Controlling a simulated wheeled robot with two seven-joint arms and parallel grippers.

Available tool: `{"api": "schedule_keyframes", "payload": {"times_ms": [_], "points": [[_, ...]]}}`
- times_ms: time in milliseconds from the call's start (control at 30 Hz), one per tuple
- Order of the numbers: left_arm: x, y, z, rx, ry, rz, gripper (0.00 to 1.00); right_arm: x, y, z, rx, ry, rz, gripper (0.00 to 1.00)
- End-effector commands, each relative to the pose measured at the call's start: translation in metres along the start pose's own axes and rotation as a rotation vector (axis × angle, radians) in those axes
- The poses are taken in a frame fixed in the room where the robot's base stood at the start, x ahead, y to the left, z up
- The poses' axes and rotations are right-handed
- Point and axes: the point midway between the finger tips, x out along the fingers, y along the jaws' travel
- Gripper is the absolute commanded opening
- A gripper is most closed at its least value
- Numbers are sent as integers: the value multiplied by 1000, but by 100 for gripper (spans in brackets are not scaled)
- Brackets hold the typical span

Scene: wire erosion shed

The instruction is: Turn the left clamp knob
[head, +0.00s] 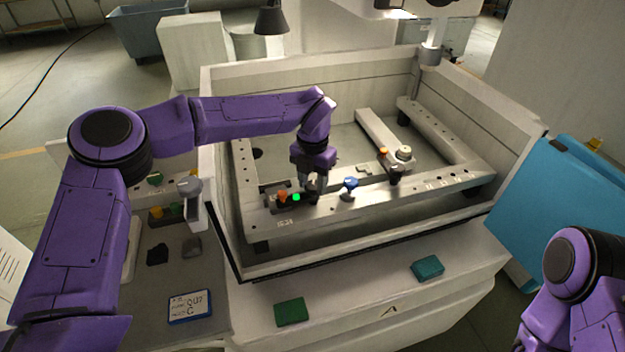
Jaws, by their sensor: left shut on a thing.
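My left gripper (313,187) points down over the front bar of the clamping frame (370,197) inside the machine tank. It is shut on the left clamp knob (314,197), a dark knob mostly hidden by the fingers. An orange knob (283,197) and a bright green spot (296,197) are just left of the gripper. A blue knob (350,184) stands to its right. Another dark knob (396,172) is further right on the bar. My right arm shows at the lower right, but its gripper is out of view.
The pale tank wall (228,225) surrounds the frame. A green block (291,312) and a teal block (428,267) lie on the front ledge. A labelled card (190,307) lies on the left side surface. A blue panel (560,200) stands at the right.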

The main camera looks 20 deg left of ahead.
Motion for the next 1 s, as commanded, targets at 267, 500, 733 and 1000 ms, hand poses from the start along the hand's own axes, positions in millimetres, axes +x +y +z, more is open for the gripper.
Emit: {"api": "schedule_keyframes", "payload": {"times_ms": [267,500,733,1000], "points": [[4,-1,-2,0,9,-1,70,0,0,0,0,0,0,50],[1,0,-1,-1,3,0,70,0,0,0,0,0,0,50],[-31,0,1,-4,-2,1,70,15,-1,6,0,0,0,50],[-90,0,0,-1,2,1,70,26,-2,11,0,0,0,50]]}}
